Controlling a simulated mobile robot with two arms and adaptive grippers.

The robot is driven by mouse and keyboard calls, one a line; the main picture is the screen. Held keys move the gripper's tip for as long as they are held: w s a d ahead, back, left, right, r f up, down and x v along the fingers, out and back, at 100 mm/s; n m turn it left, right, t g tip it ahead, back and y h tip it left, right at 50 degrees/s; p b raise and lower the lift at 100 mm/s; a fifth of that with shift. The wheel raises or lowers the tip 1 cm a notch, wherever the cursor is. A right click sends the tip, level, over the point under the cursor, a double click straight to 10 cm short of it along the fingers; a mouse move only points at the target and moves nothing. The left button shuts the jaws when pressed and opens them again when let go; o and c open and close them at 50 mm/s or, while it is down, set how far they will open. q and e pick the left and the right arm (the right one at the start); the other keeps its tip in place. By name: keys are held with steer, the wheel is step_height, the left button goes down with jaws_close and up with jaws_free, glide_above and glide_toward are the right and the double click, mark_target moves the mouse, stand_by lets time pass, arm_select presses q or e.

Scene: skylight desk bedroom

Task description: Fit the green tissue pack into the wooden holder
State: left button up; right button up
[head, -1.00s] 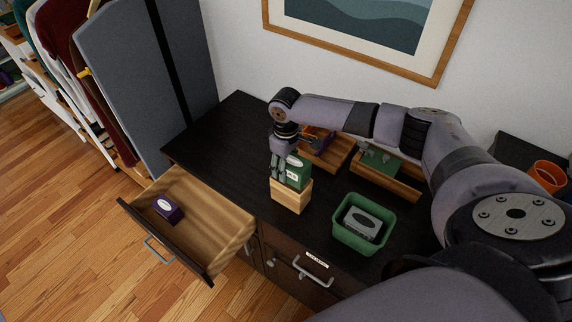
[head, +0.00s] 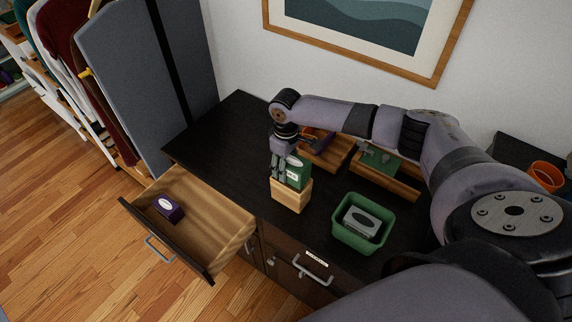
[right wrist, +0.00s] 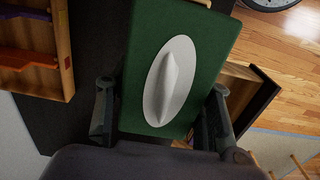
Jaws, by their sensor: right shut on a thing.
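The green tissue pack (head: 298,171) stands upright at the wooden holder (head: 291,197) on the dark desk, its lower part hidden by the holder's walls. My right gripper (head: 279,172) is shut on the pack from the left side in the head view. In the right wrist view the pack (right wrist: 172,75) fills the middle between the two fingers (right wrist: 162,115), its white oval opening facing the camera. How deep the pack sits in the holder cannot be told. My left gripper is not in view.
A green bin (head: 340,236) with a grey tissue pack (head: 362,222) stands right of the holder. Wooden trays (head: 335,156) lie behind. An open drawer (head: 205,215) at the left holds a purple tissue pack (head: 167,207). The desk's left part is clear.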

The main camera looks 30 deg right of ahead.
steer(key=shift+p, duration=0.3)
steer(key=shift+f+b, duration=0.65)
steer(key=shift+f, duration=0.5)
steer(key=o, duration=1.3)
steer(key=shift+c, duration=0.2)
steer(key=shift+r, duration=0.1)
step_height(320, 180, up, 12)
steer(key=shift+f, duration=0.1)
